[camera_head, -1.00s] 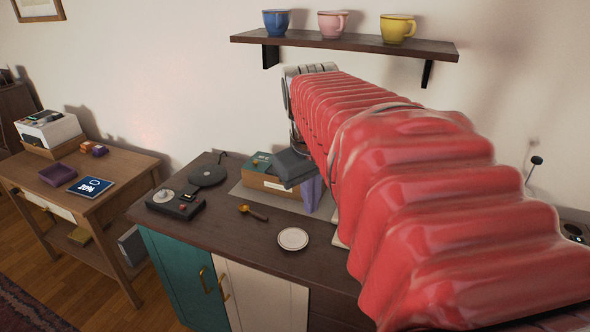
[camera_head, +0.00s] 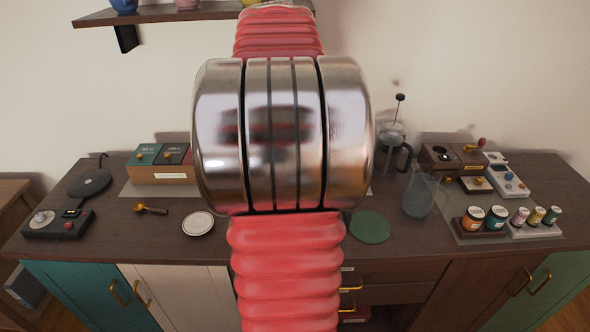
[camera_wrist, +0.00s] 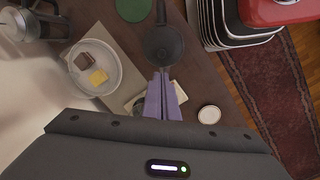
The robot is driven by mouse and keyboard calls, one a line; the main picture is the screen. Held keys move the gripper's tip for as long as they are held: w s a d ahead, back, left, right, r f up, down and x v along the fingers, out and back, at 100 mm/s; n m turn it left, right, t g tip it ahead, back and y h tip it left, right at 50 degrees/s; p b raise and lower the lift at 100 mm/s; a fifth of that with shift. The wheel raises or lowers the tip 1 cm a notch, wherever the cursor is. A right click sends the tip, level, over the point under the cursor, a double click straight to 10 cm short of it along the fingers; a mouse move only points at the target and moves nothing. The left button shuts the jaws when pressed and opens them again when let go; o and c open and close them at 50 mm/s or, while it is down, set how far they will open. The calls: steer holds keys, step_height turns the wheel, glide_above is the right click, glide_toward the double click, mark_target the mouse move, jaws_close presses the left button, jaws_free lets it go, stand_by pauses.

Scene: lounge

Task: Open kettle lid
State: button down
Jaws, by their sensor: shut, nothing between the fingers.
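In the wrist view a dark round vessel (camera_wrist: 164,45) with a long straight dark handle sits on the counter, seen from above. It may be the kettle or a pan; I cannot tell, and no lid edge shows clearly. In the head view my arm hides that part of the counter. My gripper (camera_wrist: 160,76) has purple fingers, close together and empty. In the picture they lie just below the vessel; I cannot tell the height gap. A flat black round plate (camera_head: 90,183) with a cord lies at the left of the counter.
A white plate with food (camera_wrist: 118,70) lies left of my fingers in the wrist view. A small white dish (camera_head: 198,223), spoon (camera_head: 150,209), green mat (camera_head: 370,227), French press (camera_head: 392,150), glass jug (camera_head: 421,195) and several jars stand on the counter. A shelf (camera_head: 165,13) hangs above.

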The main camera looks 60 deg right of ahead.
steer(key=shift+f, duration=0.1)
steer(key=f, duration=0.3)
steer(key=s+f, duration=0.1)
steer(key=f, duration=0.5)
steer(key=shift+s+d+f, duration=0.15)
steer(key=shift+d+f, duration=0.15)
steer(key=shift+f, duration=0.1)
